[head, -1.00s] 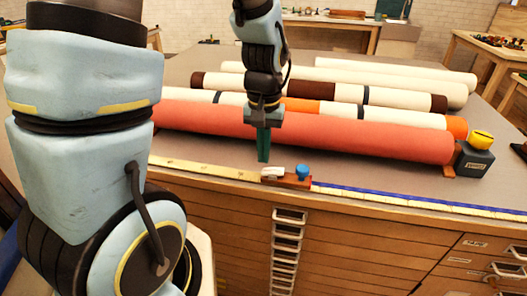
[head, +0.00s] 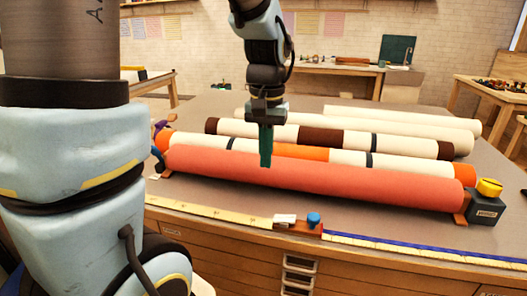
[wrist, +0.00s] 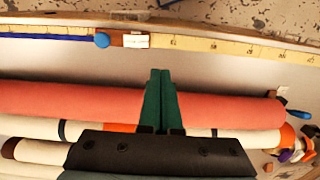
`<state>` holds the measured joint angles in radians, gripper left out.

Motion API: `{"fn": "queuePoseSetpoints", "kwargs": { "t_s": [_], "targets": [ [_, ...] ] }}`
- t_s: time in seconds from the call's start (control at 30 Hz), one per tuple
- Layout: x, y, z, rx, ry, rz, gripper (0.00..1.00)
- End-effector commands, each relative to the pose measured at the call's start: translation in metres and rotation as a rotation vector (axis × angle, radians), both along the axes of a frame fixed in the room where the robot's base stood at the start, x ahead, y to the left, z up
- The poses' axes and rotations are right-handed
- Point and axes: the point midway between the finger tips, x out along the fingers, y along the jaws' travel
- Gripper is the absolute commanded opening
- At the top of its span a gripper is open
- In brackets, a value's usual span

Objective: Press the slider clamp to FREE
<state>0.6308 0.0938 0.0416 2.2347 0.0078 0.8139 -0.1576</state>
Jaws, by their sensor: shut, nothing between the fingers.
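The slider clamp (head: 297,231) is a small brown block with a white piece (head: 284,219) and a round blue knob (head: 313,219). It sits on the measuring strip along the table's near edge. In the wrist view the slider clamp (wrist: 116,39) shows at the top, left of my fingertips; any lettering on its white piece is too small to read. My gripper (head: 265,165) has green fingers, shut together and empty. In the wrist view my gripper (wrist: 160,72) overlaps the coral roll.
The coral roll (head: 320,180) lies behind the clamp, with several cream, orange and brown rolls further back. A dark block with a yellow top (head: 488,188) stands at the right end. The strip is yellow (head: 220,213) left of the clamp and blue-edged (head: 420,250) right of it.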

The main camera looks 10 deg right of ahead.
Motion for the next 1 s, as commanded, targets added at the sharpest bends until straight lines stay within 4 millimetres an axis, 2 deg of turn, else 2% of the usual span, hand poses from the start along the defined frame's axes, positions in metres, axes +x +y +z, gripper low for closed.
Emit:
{"fn": "queuePoseSetpoints", "kwargs": {
  "t_s": [0.1, 0.23, 0.53, 0.63, 0.77, 1.0],
  "targets": [
    [0.002, 0.003, 0.012, -0.001, -0.002, 0.001, 0.0],
    [0.002, 0.004, 0.019, 0.0, 0.0, 0.001, 0.0],
    [0.002, 0.004, 0.021, 0.0, 0.001, 0.001, 0.0],
    [0.004, 0.01, 0.017, -0.002, -0.001, 0.013, 0.0],
    [0.01, 0.041, -0.002, -0.014, -0.018, 0.076, 0.0],
    [0.008, 0.126, -0.05, -0.042, -0.082, 0.249, 0.0]
  ]
}}
